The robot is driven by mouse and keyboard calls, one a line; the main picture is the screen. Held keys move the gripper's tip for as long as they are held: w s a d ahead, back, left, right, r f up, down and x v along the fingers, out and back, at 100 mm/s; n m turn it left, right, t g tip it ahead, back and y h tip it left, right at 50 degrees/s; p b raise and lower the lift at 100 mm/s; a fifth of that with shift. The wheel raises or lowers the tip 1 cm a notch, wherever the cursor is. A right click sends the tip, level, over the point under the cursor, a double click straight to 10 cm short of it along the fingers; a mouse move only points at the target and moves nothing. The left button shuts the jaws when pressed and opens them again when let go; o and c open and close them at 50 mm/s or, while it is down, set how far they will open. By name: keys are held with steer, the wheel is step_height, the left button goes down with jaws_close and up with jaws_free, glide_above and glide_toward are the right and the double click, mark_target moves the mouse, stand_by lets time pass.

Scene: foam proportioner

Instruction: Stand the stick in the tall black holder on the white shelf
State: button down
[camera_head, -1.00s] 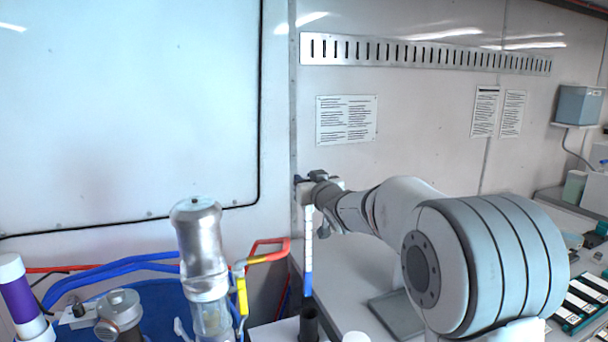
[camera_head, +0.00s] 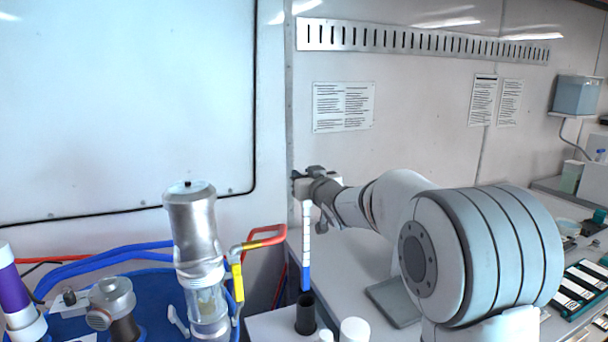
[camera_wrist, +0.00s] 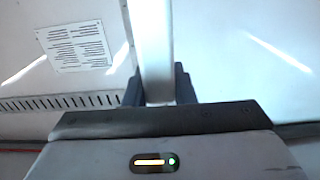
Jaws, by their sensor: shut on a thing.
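The stick (camera_head: 306,247), white with faint marks and a blue lower end, hangs upright from my gripper (camera_head: 303,187). My gripper is shut on its upper end. In the wrist view the stick (camera_wrist: 153,45) runs between the two dark fingers of my gripper (camera_wrist: 160,86). The tall black holder (camera_head: 305,315) is an open-topped black tube on the white shelf (camera_head: 264,326). The stick's blue end is close above the holder's mouth, roughly in line with it in the head view. I cannot tell from this angle whether the tip is over the opening in depth.
White round-topped containers (camera_head: 354,329) stand right of the holder. A metal cylinder (camera_head: 195,230), a red and yellow handle (camera_head: 260,241) and a blue tub (camera_head: 150,293) are at left. A grey flat pad (camera_head: 393,303) lies on the counter at right.

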mark_target(307, 216)
steer(key=shift+f+b, duration=4.35)
steer(key=shift+f, duration=0.9)
steer(key=c, duration=1.1)
jaws_free()
steer(key=shift+s, duration=0.1)
steer(key=b+v, duration=0.1)
steer(key=v, duration=0.6)
steer(key=shift+s+d, duration=0.15)
steer(key=shift+s, duration=0.1)
steer(key=shift+s, duration=0.15)
